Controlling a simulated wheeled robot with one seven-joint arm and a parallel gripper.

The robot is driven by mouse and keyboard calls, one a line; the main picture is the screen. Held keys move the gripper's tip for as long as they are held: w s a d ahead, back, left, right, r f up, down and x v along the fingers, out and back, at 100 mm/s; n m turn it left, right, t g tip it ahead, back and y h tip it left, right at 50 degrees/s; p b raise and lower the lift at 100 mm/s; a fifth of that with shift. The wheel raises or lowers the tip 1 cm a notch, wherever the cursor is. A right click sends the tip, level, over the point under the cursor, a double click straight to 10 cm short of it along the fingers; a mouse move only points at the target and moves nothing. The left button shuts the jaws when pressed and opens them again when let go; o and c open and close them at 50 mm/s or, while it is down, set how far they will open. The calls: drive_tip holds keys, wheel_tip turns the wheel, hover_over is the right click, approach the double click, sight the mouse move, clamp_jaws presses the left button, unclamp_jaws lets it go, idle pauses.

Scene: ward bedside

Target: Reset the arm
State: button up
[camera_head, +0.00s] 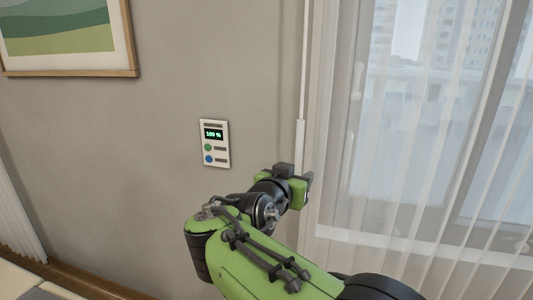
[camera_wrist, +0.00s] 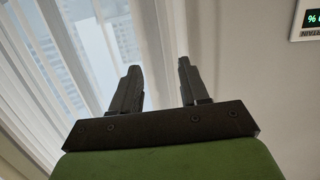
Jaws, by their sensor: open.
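My arm (camera_head: 265,262) is green and black and reaches up from the bottom right of the head view toward the wall. My gripper (camera_head: 308,183) is at its end, in front of the wall beside the curtain. In the wrist view my gripper (camera_wrist: 158,75) shows two dark fingers standing apart with nothing between them. It is open and empty. The fingertips are partly hidden in the head view.
A white wall panel (camera_head: 215,143) with a green "100 %" display and green and blue buttons is left of my gripper. Its corner shows in the wrist view (camera_wrist: 309,31). A sheer curtain (camera_head: 340,130) covers the window at right. A framed picture (camera_head: 65,38) hangs upper left.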

drive_tip(key=s+d+f+n+g+y+p, duration=0.25)
drive_tip(key=s+d+g+y, duration=0.2)
drive_tip(key=s+d, duration=0.9)
drive_tip(key=s+a+f+n+g+y+p, duration=0.1)
drive_tip(key=s+a+f+g, duration=0.1)
drive_tip(key=s, duration=0.7)
drive_tip(key=s+a+f+n+g+y+p, duration=0.1)
drive_tip(key=s+a+f+g, duration=0.1)
drive_tip(key=s+f, duration=0.3)
drive_tip(key=s, duration=0.4)
drive_tip(key=shift+s, duration=0.3)
drive_tip(key=shift+n, duration=0.25)
